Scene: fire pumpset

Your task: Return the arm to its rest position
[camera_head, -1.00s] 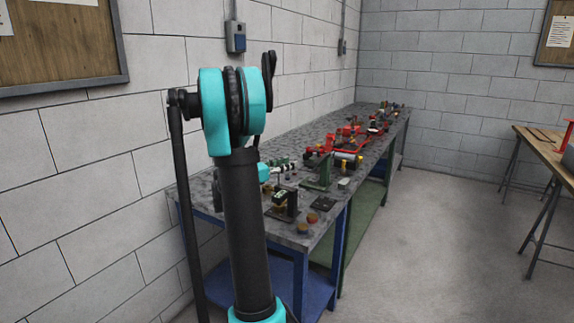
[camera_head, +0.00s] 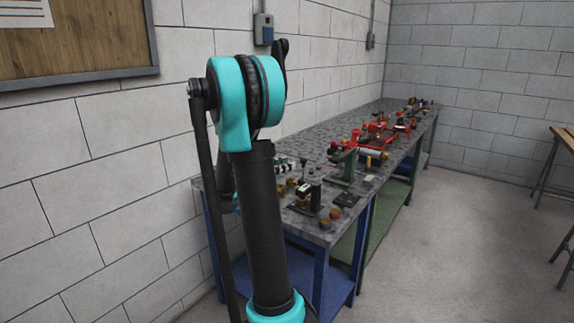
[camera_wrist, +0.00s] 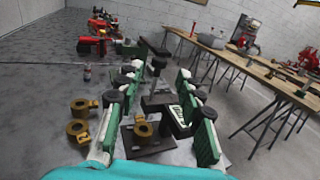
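My arm stands upright in the head view, a black link with a turquoise joint at its top. It hides most of my gripper there. In the wrist view my gripper (camera_wrist: 158,82) shows as two green and white fingers with black joints, spread apart to left and right. Between them I see a dark plate and bench top, with nothing held. The turquoise gripper body fills the bottom edge. The gripper is over or close to the near end of the grey workbench (camera_head: 312,137); its exact height is unclear.
Brass fittings (camera_wrist: 84,108), a green stand (camera_head: 343,168) and red pump parts (camera_head: 375,135) lie along the bench. A wooden table (camera_wrist: 230,53) stands right. The floor (camera_head: 440,250) between is clear.

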